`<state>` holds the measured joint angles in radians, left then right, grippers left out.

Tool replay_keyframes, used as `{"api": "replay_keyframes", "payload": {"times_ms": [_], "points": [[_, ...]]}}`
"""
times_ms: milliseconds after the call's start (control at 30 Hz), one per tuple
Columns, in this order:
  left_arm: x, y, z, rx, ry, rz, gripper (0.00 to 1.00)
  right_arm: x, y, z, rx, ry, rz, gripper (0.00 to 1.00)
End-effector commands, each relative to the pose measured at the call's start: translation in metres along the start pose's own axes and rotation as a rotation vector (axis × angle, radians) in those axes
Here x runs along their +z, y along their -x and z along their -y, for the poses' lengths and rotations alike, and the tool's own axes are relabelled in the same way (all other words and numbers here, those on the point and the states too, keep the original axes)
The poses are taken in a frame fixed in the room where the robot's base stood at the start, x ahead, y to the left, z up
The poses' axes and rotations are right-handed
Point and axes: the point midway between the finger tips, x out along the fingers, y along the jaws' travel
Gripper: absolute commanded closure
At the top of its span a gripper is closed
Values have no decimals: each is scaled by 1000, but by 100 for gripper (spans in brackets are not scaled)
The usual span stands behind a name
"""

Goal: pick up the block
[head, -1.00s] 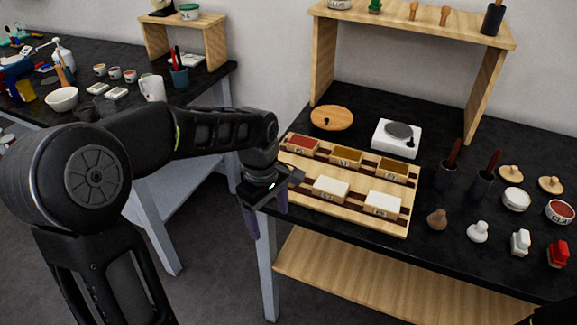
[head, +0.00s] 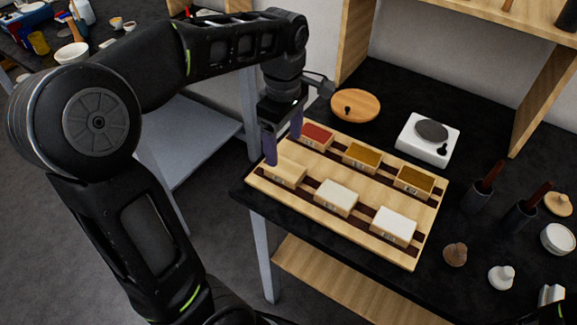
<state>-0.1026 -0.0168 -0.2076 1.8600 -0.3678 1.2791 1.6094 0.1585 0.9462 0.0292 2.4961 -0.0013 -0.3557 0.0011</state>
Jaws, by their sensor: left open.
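A wooden tray (head: 350,249) with dark strips lies on the black table and holds two rows of small blocks or boxes. The back row has a red-topped one (head: 315,136) and two ochre-brown ones (head: 361,156) (head: 414,181). The front row has a plain wooden one (head: 287,174) and two white-topped ones (head: 336,197) (head: 393,225). I cannot tell which is the task's block. My left gripper (head: 283,150) is open and empty, its purple fingers pointing down over the tray's left end, close to the plain wooden one. My right gripper is out of view.
A round wooden lid (head: 355,105) and a white scale (head: 427,140) stand behind the tray. Dark pots with brown handles (head: 479,196) and small stampers (head: 455,254) stand to the right. A wooden shelf (head: 545,105) rises at the back.

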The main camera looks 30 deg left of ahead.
Motion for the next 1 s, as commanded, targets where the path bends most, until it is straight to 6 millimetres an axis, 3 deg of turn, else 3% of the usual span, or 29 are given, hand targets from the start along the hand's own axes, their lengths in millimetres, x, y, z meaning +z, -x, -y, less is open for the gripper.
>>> {"api": "replay_keyframes", "payload": {"times_ms": [367, 733, 1000], "points": [[0, -26, 0, -3, -1, 0, 24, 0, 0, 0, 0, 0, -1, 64], [0, -30, 0, -1, -1, 0, 24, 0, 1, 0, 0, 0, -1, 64], [0, -67, -2, -4, -1, 0, 24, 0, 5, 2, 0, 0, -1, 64]]}}
